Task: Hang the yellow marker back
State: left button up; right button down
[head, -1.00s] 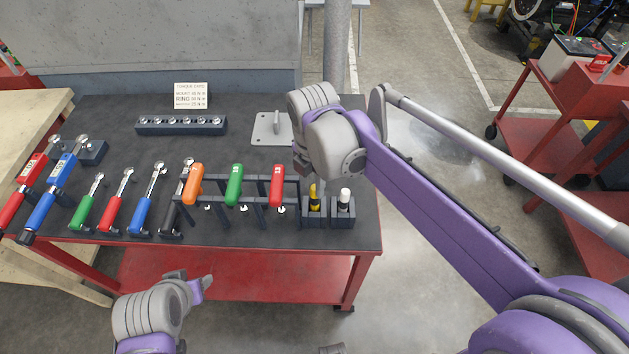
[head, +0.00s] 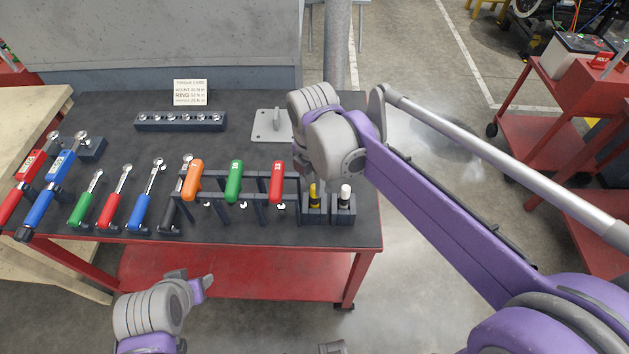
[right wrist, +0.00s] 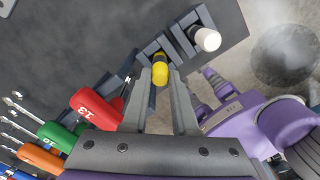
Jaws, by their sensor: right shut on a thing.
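The yellow marker (head: 314,192) stands upright in a dark holder block (head: 314,217) at the right front of the table. My right gripper (head: 305,178) is over it from above, its fingertips partly hidden by the wrist in the head view. In the right wrist view, the yellow marker (right wrist: 161,70) sits between the two fingers of my right gripper (right wrist: 168,92), which is shut on it. My left gripper (head: 196,283) is low at the table's front, away from the marker; its finger opening is unclear.
A white-capped marker (head: 345,196) stands in the neighbouring holder. Red (head: 277,182), green (head: 235,182) and orange (head: 194,181) handled tools hang on a rack to the left. Several wrenches lie farther left. The table's right edge is close to the holders.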

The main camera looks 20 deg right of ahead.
jog(key=shift+c, duration=0.8)
grip_release()
jog(key=shift+r, duration=0.1)
dwell(0.4)
pick_arm(q)
jog(key=shift+w+r+p, duration=0.2)
jog(key=shift+r+p, duration=0.15)
jog(key=shift+r, duration=0.15)
jog(key=shift+w+r+p, duration=0.15)
jog(key=shift+r+p, duration=0.15)
jog(key=shift+r, duration=0.15)
pick_arm(e)
jog(key=shift+r, duration=1.15)
pick_arm(q)
jog(key=shift+w+r, duration=0.1)
jog(key=shift+r, duration=0.05)
pick_arm(e)
jog(key=shift+a+r, duration=0.1)
jog(key=shift+r, duration=0.15)
pick_arm(q)
jog(key=shift+r, duration=0.1)
pick_arm(e)
jog(key=shift+r, duration=0.1)
